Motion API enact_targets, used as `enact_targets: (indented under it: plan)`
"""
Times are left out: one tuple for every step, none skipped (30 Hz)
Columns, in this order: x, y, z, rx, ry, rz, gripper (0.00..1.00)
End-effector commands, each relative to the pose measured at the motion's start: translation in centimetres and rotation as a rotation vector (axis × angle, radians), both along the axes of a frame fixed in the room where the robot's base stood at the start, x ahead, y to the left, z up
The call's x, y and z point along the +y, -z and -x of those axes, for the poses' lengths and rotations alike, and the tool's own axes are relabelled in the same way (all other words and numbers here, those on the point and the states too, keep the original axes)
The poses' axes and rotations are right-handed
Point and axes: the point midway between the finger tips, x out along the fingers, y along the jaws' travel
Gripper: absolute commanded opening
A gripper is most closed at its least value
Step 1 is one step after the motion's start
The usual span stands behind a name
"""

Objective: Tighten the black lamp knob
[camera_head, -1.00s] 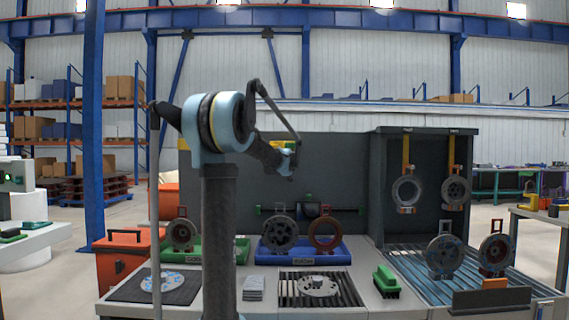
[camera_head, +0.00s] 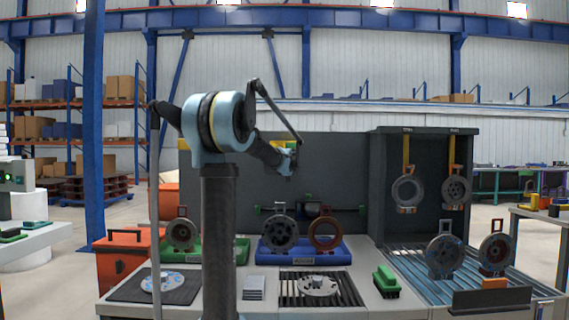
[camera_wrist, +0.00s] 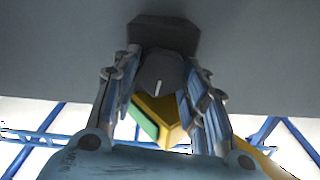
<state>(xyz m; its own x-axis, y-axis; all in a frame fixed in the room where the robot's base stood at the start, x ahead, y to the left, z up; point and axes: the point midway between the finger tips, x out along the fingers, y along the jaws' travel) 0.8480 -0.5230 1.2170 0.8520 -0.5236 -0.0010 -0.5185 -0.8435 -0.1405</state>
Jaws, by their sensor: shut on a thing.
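In the wrist view the black lamp knob (camera_wrist: 161,68) sits between the two fingers of my gripper (camera_wrist: 161,75). The knob is dark and faceted, with a short pale line on its face. The fingers are shut on its sides. A dark block (camera_wrist: 164,34) lies directly beyond the knob, against a grey surface. A yellow part (camera_wrist: 160,112) with a green strip (camera_wrist: 143,120) shows just below the knob. In the head view my arm reaches toward a yellow part (camera_head: 283,143) on the grey back panel; the knob and fingertips cannot be made out there.
Green (camera_head: 240,250) and blue (camera_head: 337,252) trays with wheel-like parts stand along the workbench. A green brush-like block (camera_head: 386,281) lies at its right front. A dark cabinet (camera_head: 381,180) with hanging rings stands at right. An orange bin (camera_head: 122,258) is at left.

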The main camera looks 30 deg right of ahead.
Motion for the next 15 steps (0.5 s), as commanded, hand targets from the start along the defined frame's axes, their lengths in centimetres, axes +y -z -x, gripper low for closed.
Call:
enact_targets:
  plan:
    - [0.05, -0.02, -0.08, -0.019, -0.003, -0.03, 0.16]
    - [0.05, -0.02, -0.07, -0.031, -0.003, -0.05, 0.16]
    - [0.03, -0.02, -0.06, -0.049, -0.003, -0.079, 0.16]
    - [0.02, -0.02, -0.06, -0.063, -0.003, -0.101, 0.16]
    - [0.0, -0.01, -0.05, -0.077, -0.003, -0.125, 0.16]
    - [-0.01, -0.01, -0.04, -0.097, -0.003, -0.157, 0.16]
    - [-0.03, 0.0, -0.03, -0.111, -0.003, -0.182, 0.16]
    - [-0.04, 0.0, -0.02, -0.126, -0.003, -0.206, 0.16]
    - [-0.06, 0.02, -0.01, -0.146, -0.003, -0.239, 0.16]
    - [-0.08, 0.02, 0.0, -0.161, -0.003, -0.264, 0.16]
    - [-0.09, 0.03, 0.01, -0.176, -0.003, -0.287, 0.16]
    - [-0.11, 0.05, 0.02, -0.196, -0.003, -0.321, 0.16]
    - [-0.12, 0.05, 0.03, -0.211, -0.003, -0.345, 0.16]
    - [-0.14, 0.06, 0.03, -0.226, -0.003, -0.369, 0.16]
    - [-0.15, 0.07, 0.05, -0.246, -0.003, -0.402, 0.16]
